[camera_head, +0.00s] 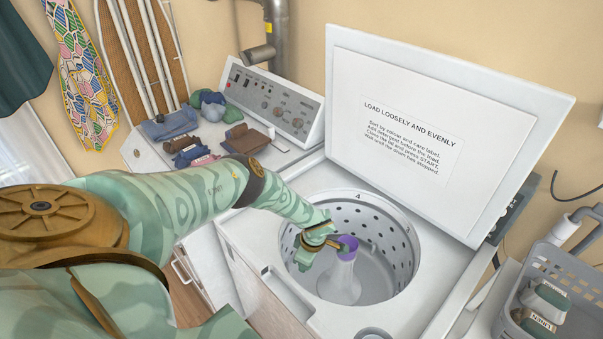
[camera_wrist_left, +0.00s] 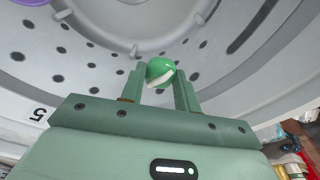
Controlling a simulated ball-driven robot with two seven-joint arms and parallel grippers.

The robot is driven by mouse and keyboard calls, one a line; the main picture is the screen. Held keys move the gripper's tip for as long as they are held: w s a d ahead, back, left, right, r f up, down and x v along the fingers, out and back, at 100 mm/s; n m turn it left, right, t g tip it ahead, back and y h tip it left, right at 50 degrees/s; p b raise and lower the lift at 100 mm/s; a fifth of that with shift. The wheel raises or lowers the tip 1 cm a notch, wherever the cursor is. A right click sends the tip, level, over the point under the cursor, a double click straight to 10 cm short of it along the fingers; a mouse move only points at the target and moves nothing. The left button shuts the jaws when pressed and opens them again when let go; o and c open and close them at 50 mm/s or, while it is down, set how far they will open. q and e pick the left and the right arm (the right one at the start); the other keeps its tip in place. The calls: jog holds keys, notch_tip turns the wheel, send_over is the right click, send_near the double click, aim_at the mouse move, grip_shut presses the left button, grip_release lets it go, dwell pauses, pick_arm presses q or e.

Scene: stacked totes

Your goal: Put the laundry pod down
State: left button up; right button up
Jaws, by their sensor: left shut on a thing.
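The laundry pod (camera_wrist_left: 158,70), green and white, is held between the two fingertips of my left gripper (camera_wrist_left: 160,82) in the left wrist view. In the head view my left gripper (camera_head: 333,243) is at the mouth of the open washer drum (camera_head: 402,250), beside the purple top of the central agitator (camera_head: 347,246). I cannot make out the pod in the head view. The perforated drum wall lies beyond the pod in the wrist view. My right gripper is out of view.
The washer lid (camera_head: 430,130) stands open behind the drum. Folded clothes (camera_head: 188,145) and rolled socks (camera_head: 208,103) lie on the neighbouring machine at left. A grey basket (camera_head: 570,275) holding bottles is at right. The visible drum floor around the agitator is clear.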

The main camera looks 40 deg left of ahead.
pick_arm(q)
jog(key=shift+n, duration=0.3)
jog(key=f+b, duration=0.4)
jog(key=f, duration=0.2)
jog(key=f+b, duration=0.5)
jog(key=f, duration=0.1)
jog(key=a+f+b, duration=0.1)
jog(key=f+b, duration=0.3)
jog(key=f, duration=0.2)
jog(key=shift+s+f, duration=0.1)
jog(key=shift+f, duration=0.25)
jog(key=shift+r, duration=0.15)
jog(key=shift+f+b, duration=0.6)
jog(key=o, duration=0.9)
jog(key=shift+o, duration=0.2)
notch_tip(320, 180, up, 13)
jog(key=d+p, duration=0.2)
jog(key=p, duration=0.8)
jog(key=shift+w, duration=0.25)
